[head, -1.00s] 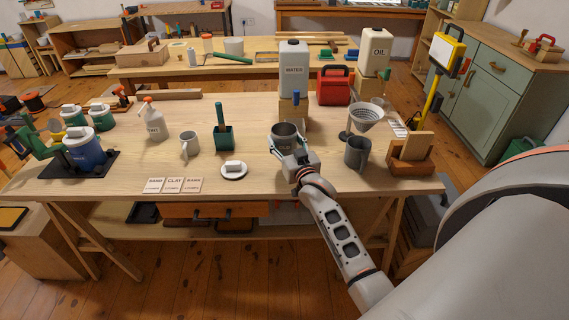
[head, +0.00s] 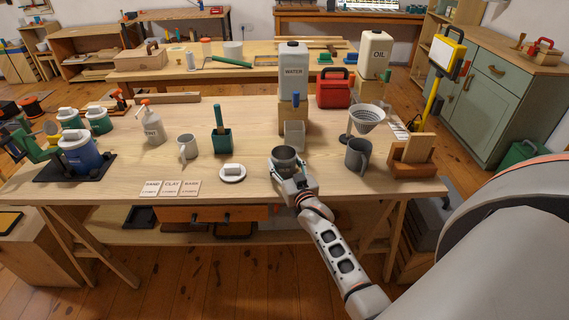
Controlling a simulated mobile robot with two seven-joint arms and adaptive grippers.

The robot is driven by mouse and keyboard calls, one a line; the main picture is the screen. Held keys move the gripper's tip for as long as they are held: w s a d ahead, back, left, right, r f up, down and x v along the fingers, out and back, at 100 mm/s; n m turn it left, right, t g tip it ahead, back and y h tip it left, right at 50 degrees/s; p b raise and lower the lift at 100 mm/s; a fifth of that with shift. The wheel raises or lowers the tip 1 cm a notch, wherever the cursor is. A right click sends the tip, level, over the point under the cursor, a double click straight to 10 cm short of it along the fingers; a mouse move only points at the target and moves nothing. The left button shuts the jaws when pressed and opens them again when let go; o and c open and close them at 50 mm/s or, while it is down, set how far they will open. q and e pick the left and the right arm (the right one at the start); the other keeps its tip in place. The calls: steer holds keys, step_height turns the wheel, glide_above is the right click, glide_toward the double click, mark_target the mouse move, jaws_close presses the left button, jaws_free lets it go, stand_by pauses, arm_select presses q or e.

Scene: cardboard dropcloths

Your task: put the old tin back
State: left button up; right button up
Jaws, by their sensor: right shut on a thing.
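A grey round open-topped tin (head: 285,154) is near the front middle of the workbench (head: 110,178). My right gripper (head: 291,178) is shut on it from the front side. The gripper's fingers hide the tin's lower part, so I cannot tell whether it touches the table. My left gripper is not in view.
A clear square cup (head: 294,135) stands behind the tin, below the white water container (head: 294,72). To the right are a grey jug (head: 357,155) and a funnel (head: 368,118). A white disc with a block (head: 232,172) and a green brush pot (head: 222,140) stand left.

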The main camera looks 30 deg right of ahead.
steer(key=shift+f, duration=0.2)
steer(key=o, duration=1.3)
steer(key=shift+r, duration=0.1)
steer(key=shift+s+r, duration=0.1)
steer(key=shift+r, duration=0.05)
steer(key=p+v, duration=0.1)
steer(key=v, duration=1.1)
steer(key=s+a+f+n+g+y, duration=0.3)
steer(key=s+a+f, duration=0.4)
steer(key=s+a, duration=0.3)
steer(key=s+a+f+n+g+y, duration=0.3)
steer(key=s+a+f+n+y, duration=0.1)
steer(key=s+a+f, duration=0.4)
steer(key=s+a, duration=0.2)
steer(key=s, duration=0.2)
steer(key=shift+s+f+g, duration=0.3)
steer(key=shift+f+g, duration=0.05)
steer(key=shift+g, duration=0.05)
